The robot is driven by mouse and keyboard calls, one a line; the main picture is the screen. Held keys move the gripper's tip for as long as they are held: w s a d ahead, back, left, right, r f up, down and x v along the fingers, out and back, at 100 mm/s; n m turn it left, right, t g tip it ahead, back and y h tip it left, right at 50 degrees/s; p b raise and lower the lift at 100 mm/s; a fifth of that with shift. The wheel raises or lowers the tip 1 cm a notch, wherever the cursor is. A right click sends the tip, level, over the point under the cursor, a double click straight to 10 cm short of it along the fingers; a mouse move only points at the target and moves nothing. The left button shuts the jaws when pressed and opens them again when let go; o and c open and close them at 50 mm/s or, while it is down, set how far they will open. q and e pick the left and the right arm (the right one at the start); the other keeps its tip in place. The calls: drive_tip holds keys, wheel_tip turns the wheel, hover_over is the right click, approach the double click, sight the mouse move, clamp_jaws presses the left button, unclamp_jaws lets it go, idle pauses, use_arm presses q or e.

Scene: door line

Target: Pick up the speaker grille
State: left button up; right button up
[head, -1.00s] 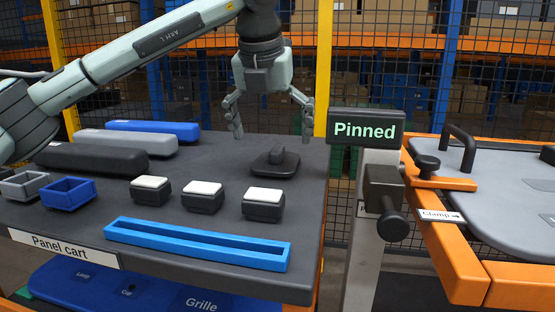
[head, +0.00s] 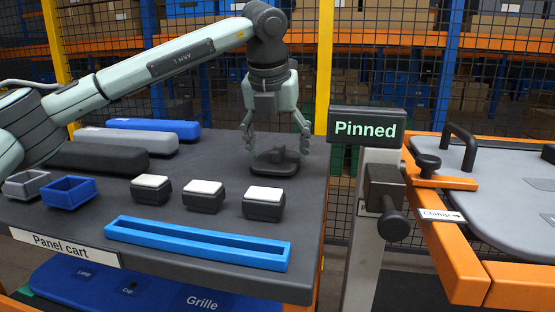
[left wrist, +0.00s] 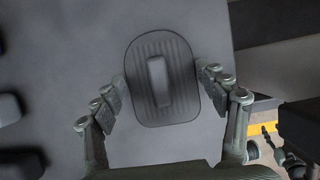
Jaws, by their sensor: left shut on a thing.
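The speaker grille (head: 275,163) is a dark, ribbed, rounded plate with a raised bar on top. It lies flat at the right rear of the panel cart's dark top. The left wrist view shows the grille (left wrist: 163,105) from above, with the bar along its middle. My left gripper (head: 276,148) points straight down over it. Its fingers stand at the grille's two sides and are closed on it; the exact contact is hard to see. A small jointed shape at the lower right of the left wrist view may be my right gripper (left wrist: 277,150); its jaws are unclear.
White-topped blocks (head: 203,195) and a blue tray (head: 197,243) lie in front. Long bars (head: 155,129) and small bins (head: 68,191) are at left. A post with a "Pinned" sign (head: 366,129) and an orange-framed fixture (head: 455,255) stand right of the cart (head: 190,268).

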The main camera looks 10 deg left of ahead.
sight(280, 144)
use_arm(q)
drive_tip(key=shift+r, duration=0.15)
drive_tip(key=shift+r, duration=0.3)
wheel_tip(280, 144, up, 3)
drive_tip(key=shift+r, duration=0.1)
drive_tip(key=shift+s+a+r, duration=0.35)
drive_tip(key=shift+s+r, duration=0.05)
drive_tip(key=shift+s, duration=0.15)
drive_tip(key=s+a+r+b, duration=0.1)
drive_tip(key=s+a+r, duration=0.4)
drive_tip(key=s, duration=0.4)
drive_tip(key=shift+r, duration=0.6)
use_arm(e)
drive_tip(key=w+a+t, duration=0.1)
drive_tip(key=w+a, duration=0.1)
drive_tip(key=w, duration=0.1)
drive_tip(key=w+a+r+t+y, duration=0.1)
drive_tip(key=shift+w+a+r+n+t, duration=0.1)
drive_tip(key=shift+w+n+t, duration=0.15)
drive_tip(key=shift+n+t, duration=0.05)
